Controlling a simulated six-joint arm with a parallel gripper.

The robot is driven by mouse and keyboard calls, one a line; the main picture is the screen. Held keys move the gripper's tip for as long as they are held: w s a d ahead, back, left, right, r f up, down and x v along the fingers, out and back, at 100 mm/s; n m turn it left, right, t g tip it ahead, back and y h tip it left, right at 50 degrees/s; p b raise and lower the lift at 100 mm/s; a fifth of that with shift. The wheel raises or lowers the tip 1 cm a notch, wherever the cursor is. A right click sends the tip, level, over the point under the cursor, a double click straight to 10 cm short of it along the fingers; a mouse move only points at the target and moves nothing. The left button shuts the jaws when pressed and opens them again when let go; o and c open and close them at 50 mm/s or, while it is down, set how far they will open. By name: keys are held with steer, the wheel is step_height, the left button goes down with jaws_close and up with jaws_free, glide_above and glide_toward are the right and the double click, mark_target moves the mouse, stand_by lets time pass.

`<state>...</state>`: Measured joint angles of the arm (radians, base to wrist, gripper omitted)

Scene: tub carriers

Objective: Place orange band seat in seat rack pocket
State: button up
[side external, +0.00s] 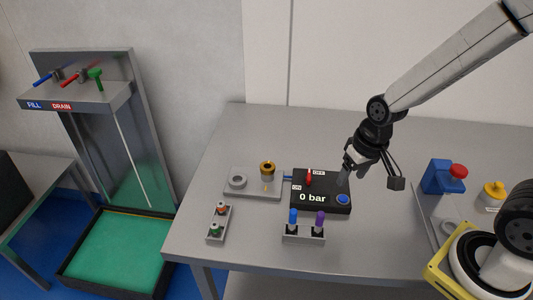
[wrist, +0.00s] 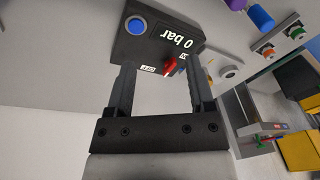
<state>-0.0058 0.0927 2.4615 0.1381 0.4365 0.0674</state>
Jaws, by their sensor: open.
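The orange band seat (side external: 221,208) is a small grey piece with an orange ring. It appears to sit in the far pocket of a small grey seat rack (side external: 228,221) on the table. A green-banded seat (side external: 215,229) is in the near pocket. In the wrist view the orange band seat (wrist: 265,49) and the green-banded seat (wrist: 296,33) show at upper right. My gripper (side external: 369,181) is open and empty, above the right end of the black control box (side external: 320,204), well right of the rack. Its two fingers (wrist: 165,80) are spread apart in the wrist view.
The box reads 0 bar and has a red lever (side external: 308,178) and blue button (side external: 343,199). A grey fixture (side external: 252,192) bears a brass-topped piece (side external: 267,171) and grey ring (side external: 238,182). Blue (side external: 293,217) and purple (side external: 319,219) pegs stand in front. Table's left side is clear.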

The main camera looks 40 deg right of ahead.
steer(key=shift+s+d+r+n+t+h, duration=0.15)
steer(key=shift+s+d+n+t, duration=0.15)
steer(key=shift+s+n, duration=0.2)
steer(key=shift+s+d+r+n+t+h, duration=0.1)
steer(key=shift+s+d+n+t+h, duration=0.15)
steer(key=shift+s+n, duration=0.2)
steer(key=shift+w, duration=0.1)
stand_by(0.5)
